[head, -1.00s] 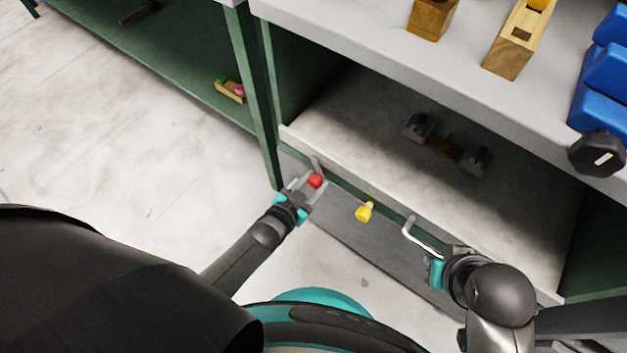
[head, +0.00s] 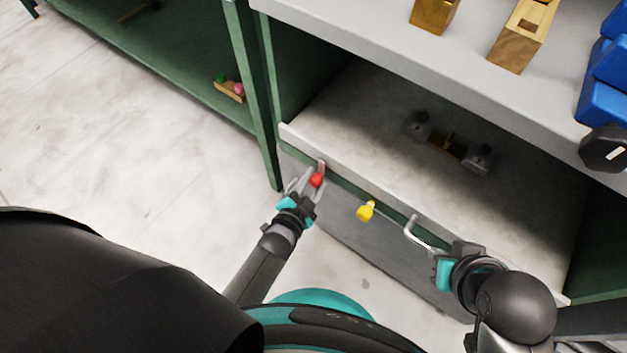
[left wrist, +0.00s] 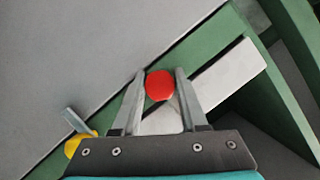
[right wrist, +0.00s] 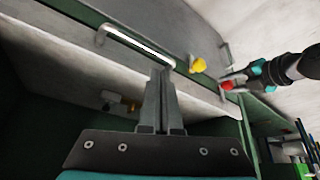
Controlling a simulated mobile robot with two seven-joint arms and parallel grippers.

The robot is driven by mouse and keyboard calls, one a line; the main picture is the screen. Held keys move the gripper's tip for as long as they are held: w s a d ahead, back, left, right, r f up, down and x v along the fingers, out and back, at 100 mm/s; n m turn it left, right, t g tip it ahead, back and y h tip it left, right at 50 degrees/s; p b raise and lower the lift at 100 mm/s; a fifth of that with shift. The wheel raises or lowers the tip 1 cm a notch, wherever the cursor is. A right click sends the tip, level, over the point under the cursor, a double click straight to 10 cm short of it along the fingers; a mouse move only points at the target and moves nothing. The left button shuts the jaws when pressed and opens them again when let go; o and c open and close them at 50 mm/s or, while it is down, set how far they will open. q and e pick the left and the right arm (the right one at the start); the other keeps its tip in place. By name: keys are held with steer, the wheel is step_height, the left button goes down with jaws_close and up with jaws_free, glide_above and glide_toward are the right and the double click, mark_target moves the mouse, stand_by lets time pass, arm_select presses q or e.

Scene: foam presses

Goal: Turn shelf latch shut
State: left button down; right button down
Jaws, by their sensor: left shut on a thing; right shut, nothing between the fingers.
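The shelf latch has a red knob (head: 316,180) on the left part of the shelf front. My left gripper (head: 308,183) is shut on the red knob, which also shows between its fingers in the left wrist view (left wrist: 159,85). A second latch with a yellow knob (head: 366,210) sits to the right on the same front, with nothing touching it. My right gripper (right wrist: 160,85) is shut and empty, close to the white bar handle (head: 413,232). In the right wrist view its fingertips are just beside the handle (right wrist: 135,43); I cannot tell whether they touch.
The grey front panel (head: 360,250) hangs below the shelf board (head: 350,120), which holds a dark object (head: 450,146) at the back. A green post (head: 256,110) stands left of my left gripper. The worktop above carries wooden blocks (head: 524,35) and blue things. The floor at left is clear.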

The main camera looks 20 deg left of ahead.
steer(key=shift+f, duration=0.1)
arm_select(q)
steer(key=shift+c, duration=2.2)
jaws_free()
steer(key=shift+s+r, duration=0.1)
steer(key=shift+s, duration=0.15)
steer(key=shift+s+r+p, duration=0.15)
steer(key=shift+s+p, duration=0.2)
steer(key=shift+p, duration=0.05)
steer(key=p+v, duration=0.5)
steer(key=v, duration=0.9)
steer(key=shift+p, duration=0.35)
arm_select(e)
steer(key=s+f+g, duration=0.2)
steer(key=s+f, duration=0.1)
steer(key=f, duration=0.9)
steer(key=shift+d+f+g+h, duration=0.15)
steer(key=shift+d+g+h, duration=0.15)
steer(key=shift+d, duration=0.15)
arm_select(q)
steer(key=shift+w, duration=0.1)
